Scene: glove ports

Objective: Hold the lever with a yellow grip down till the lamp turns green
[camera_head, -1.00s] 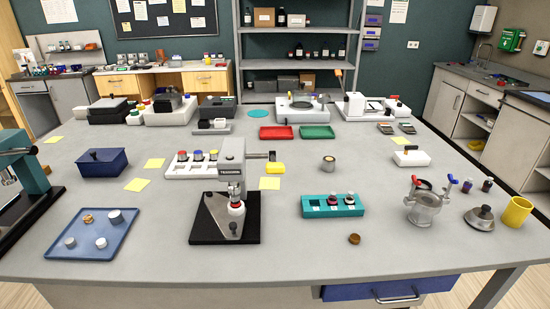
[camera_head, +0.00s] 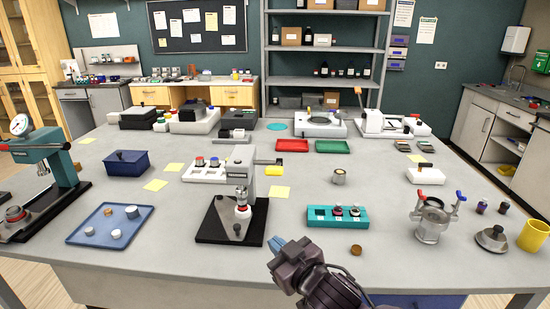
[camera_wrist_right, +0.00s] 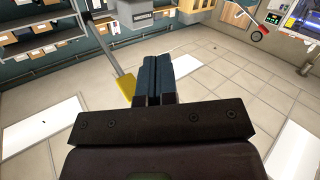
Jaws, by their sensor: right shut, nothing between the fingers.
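The grey press (camera_head: 240,188) stands on a black base, left of centre in the head view. In the right wrist view the yellow grip (camera_wrist_right: 125,88) hangs on a grey rod, just left of my fingers in the picture. My right gripper (camera_head: 281,246) is shut and empty, in front of the press and to its right, apart from the grip. Its blue fingers (camera_wrist_right: 158,76) show pressed together in the wrist view. I cannot make out a lamp. My left gripper is out of view.
A blue tray (camera_head: 110,225) is left of the press. The table between press and teal rack is mostly clear.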

